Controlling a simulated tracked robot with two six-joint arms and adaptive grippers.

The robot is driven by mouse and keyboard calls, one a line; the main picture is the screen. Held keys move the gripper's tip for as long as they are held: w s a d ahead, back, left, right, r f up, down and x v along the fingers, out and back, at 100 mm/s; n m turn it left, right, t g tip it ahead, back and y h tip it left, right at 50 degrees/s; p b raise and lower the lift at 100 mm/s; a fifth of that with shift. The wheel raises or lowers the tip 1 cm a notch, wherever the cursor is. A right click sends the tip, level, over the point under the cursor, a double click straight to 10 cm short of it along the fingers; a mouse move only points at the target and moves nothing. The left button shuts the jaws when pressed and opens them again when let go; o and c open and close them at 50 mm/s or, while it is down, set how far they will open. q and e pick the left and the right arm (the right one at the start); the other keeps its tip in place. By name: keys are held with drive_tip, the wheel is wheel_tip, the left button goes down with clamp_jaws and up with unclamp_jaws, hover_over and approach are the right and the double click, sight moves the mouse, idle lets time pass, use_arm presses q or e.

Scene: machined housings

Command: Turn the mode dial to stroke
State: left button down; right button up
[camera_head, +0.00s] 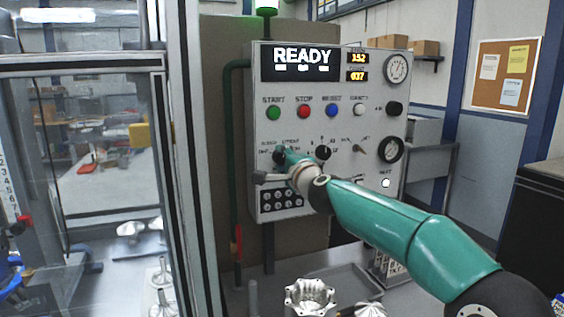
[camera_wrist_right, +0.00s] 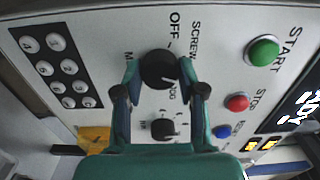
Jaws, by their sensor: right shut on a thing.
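The black mode dial (camera_wrist_right: 158,68) sits on the white control panel, with the labels OFF and SCREW beside it in the wrist view. Other labels around it are partly covered, and I cannot read a stroke label. A pale mark on the dial points toward partly hidden lettering between the fingers. My right gripper (camera_wrist_right: 161,88) is shut on the dial, one finger on each side. In the head view the right gripper (camera_head: 279,160) reaches the panel's lower left and hides most of the dial. My left gripper is not in view.
A second black knob (camera_head: 323,152) is close beside the gripper. Green (camera_head: 273,113), red (camera_head: 304,112) and blue (camera_head: 332,110) buttons are above, and a keypad (camera_wrist_right: 63,70) is below. The display (camera_head: 302,62) reads READY. A glass door frame (camera_head: 84,65) stands left.

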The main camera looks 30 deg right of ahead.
drive_tip(key=shift+f, duration=0.3)
drive_tip(key=o, duration=1.1)
drive_tip(key=shift+d, duration=0.1)
drive_tip(key=shift+o, duration=0.2)
drive_tip(key=shift+r, duration=0.1)
drive_tip(key=shift+r, duration=0.1)
drive_tip(key=shift+s, duration=0.55)
drive_tip(key=v, duration=1.1)
